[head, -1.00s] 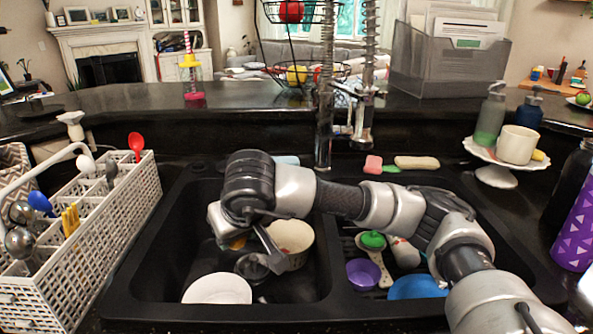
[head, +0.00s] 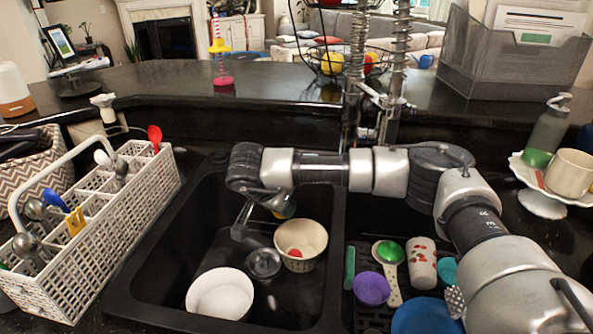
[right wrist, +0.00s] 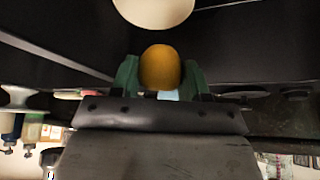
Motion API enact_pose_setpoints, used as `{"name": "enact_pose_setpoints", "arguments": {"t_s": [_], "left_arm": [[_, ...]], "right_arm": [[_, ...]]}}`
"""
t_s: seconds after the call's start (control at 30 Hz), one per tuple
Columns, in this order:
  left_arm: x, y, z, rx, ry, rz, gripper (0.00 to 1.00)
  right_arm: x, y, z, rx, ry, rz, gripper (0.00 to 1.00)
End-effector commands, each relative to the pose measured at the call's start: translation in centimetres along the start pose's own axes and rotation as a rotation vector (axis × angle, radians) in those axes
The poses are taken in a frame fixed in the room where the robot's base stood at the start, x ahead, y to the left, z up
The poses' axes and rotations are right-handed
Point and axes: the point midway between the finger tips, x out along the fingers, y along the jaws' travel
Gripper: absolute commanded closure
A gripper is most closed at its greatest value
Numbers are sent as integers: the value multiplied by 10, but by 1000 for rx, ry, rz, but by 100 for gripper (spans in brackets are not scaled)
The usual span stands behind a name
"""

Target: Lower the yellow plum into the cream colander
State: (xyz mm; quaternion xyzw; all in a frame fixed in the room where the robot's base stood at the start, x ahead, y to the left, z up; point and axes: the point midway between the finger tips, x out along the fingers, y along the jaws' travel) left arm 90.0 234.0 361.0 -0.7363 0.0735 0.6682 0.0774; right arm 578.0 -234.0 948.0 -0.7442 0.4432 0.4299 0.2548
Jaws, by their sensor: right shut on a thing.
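The cream colander (head: 313,262) stands in the left sink basin, with a small red thing inside it. The yellow plum (right wrist: 160,67) is held between the green fingertips of my right gripper (right wrist: 160,75) in the right wrist view. In the head view my right gripper (head: 285,209) is at the back of the left basin, above and behind the colander, partly hidden by its own arm. The plum is mostly hidden there. A cream rounded shape, probably the colander, shows beyond the plum in the wrist view. My left gripper is not in view.
A white bowl (head: 220,294) and a small dark glass cup (head: 263,263) are in the left basin near the colander. The right basin holds a purple cup (head: 371,289), a spoon, a patterned cup (head: 423,263) and a blue dish. A white utensil basket (head: 98,235) stands left of the sink.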

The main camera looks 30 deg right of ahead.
Motion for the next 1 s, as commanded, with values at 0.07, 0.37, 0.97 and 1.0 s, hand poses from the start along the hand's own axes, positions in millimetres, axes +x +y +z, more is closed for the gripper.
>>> {"name": "enact_pose_setpoints", "arguments": {"t_s": [0.07,0.37,0.97,1.0], "left_arm": [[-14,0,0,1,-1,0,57],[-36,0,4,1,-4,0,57],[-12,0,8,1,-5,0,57],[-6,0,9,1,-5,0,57]], "right_arm": [[-1,-1,-15,130,2,75,78],[8,2,-52,525,1,300,78],[42,5,-47,653,-3,375,78],[48,5,-44,653,-3,375,78]]}}
